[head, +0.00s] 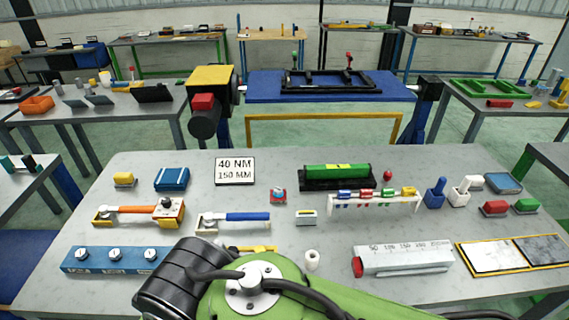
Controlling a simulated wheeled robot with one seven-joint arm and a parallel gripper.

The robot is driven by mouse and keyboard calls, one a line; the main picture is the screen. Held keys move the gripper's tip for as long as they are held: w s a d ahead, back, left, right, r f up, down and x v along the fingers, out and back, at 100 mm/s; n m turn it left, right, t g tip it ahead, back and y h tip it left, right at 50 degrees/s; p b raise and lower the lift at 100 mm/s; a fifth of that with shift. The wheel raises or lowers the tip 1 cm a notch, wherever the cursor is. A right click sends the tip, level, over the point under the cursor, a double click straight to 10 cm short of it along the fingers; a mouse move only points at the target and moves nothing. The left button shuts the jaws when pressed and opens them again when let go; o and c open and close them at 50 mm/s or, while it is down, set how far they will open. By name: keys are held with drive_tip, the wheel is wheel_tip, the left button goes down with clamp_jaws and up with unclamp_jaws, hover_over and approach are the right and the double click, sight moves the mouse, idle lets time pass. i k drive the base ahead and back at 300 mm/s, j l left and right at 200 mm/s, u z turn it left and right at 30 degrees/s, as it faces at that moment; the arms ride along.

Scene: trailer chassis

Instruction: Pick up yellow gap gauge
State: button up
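A white rack (372,203) stands on the grey table, right of centre. It carries a row of small coloured pieces: blue, red, green and, at the right end, a yellow one (408,190), which looks like the yellow gap gauge. Coloured tips hang below the rack's top bar. Another yellow item (262,248) lies flat near the front, partly hidden behind my green arm; I cannot tell what it is. My arm fills the bottom centre, well to the left of and nearer than the rack. My gripper is not visible.
A green bar in a black holder (338,177) is just behind the rack. A red ball (387,175) and a blue holder (435,192) are close to it. A large grey gauge (405,259) with a red end lies in front. Wrenches (138,212) lie at left.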

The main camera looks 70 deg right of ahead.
sight(410, 191)
drive_tip(key=z, duration=3.5)
